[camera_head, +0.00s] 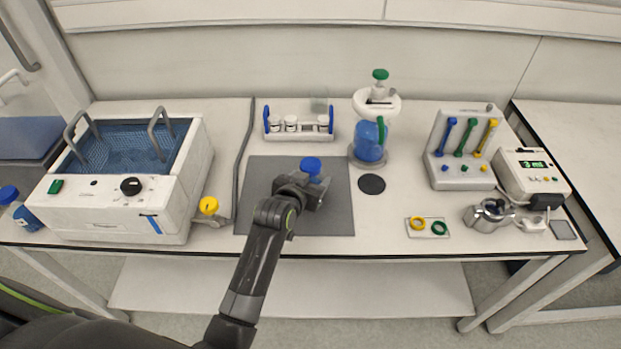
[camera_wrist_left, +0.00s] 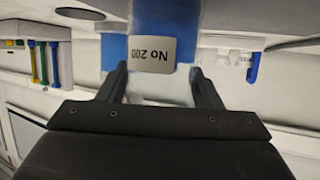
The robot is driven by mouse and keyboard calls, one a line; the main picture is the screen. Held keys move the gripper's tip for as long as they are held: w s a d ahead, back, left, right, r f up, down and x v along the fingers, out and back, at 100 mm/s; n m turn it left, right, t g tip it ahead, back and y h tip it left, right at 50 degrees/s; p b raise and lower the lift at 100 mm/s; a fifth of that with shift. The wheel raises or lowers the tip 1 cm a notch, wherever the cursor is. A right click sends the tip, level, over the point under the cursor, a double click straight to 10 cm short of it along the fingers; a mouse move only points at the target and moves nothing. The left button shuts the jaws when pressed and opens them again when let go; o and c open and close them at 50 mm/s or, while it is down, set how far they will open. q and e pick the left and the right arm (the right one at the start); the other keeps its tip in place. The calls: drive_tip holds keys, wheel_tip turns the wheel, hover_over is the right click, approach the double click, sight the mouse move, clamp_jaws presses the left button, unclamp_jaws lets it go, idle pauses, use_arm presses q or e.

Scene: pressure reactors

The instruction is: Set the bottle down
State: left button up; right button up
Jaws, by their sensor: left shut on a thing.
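The bottle has a blue cap (camera_head: 311,164) and stands upright over the dark grey mat (camera_head: 262,190) in the head view. In the left wrist view, which is upside down, the bottle shows a white label (camera_wrist_left: 152,50) reading "No 200" and blue contents. My left gripper (camera_head: 312,184) is shut around the bottle's body, with a finger on each side of it in the wrist view (camera_wrist_left: 160,80). The bottle's base is hidden in the head view and out of frame in the wrist view, so I cannot tell whether it touches the mat. My right gripper is not in view.
A vial rack (camera_head: 298,136) stands behind the mat. A blue-filled vessel (camera_head: 369,142) and a dark disc (camera_head: 371,184) are to its right. A water bath (camera_head: 180,190) and a yellow-capped item (camera_head: 209,205) are to its left.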

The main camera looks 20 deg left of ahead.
use_arm(q)
drive_tip(key=o, duration=0.7)
drive_tip(key=shift+f, duration=0.15)
drive_tip(key=o, duration=0.5)
drive_tip(key=shift+r, duration=0.25)
drive_tip(key=v, duration=1.2)
drive_tip(key=shift+f, duration=0.1)
